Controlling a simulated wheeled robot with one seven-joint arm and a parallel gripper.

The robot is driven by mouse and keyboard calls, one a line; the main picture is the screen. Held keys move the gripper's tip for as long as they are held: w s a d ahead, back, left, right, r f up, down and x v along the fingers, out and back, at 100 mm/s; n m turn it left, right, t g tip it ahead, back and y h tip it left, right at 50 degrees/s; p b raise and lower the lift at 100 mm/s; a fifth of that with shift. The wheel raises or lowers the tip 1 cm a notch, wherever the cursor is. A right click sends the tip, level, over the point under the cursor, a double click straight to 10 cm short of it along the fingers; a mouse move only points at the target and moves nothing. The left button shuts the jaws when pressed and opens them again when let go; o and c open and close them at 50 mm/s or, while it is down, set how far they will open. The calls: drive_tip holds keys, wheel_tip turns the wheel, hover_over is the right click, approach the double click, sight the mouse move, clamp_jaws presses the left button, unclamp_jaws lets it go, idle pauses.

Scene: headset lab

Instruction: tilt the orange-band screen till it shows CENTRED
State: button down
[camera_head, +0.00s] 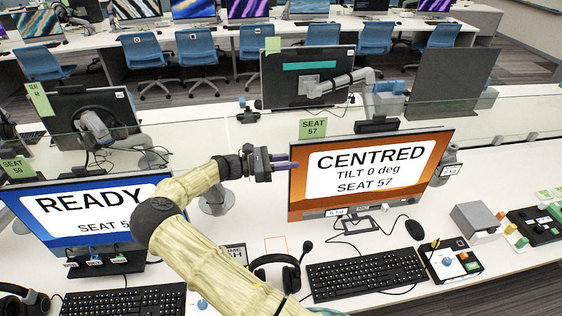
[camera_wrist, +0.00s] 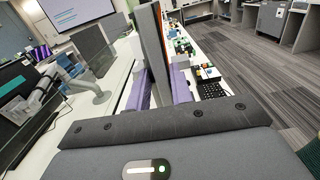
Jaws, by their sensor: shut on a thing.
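The orange-band screen (camera_head: 370,172) stands on the desk at right of centre in the head view. It reads CENTRED, TILT 0 deg, SEAT 57 on a white panel over orange. My gripper (camera_head: 284,161) is at its left edge, with the purple fingers at the upper half of that edge. In the wrist view the screen (camera_wrist: 155,45) is seen edge-on, rising between the two purple fingers of my gripper (camera_wrist: 160,90). The fingers are shut on that edge. The exact contact is partly hidden by the screen and the gripper body.
A blue READY screen (camera_head: 95,215) stands at left. A headset (camera_head: 285,268), keyboard (camera_head: 366,273), mouse (camera_head: 415,229) and button box (camera_head: 450,260) lie in front of the orange screen. A low glass divider and another monitor (camera_head: 305,78) are behind. The SEAT 57 card (camera_head: 313,128) stands just behind the screen.

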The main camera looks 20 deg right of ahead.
drive_tip(key=c, duration=1.2)
unclamp_jaws()
drive_tip(key=shift+c, duration=0.2)
drive_tip(key=b+v, duration=0.3)
drive_tip(key=v, duration=0.4)
drive_tip(key=shift+a, duration=0.25)
drive_tip(key=shift+w, duration=0.15)
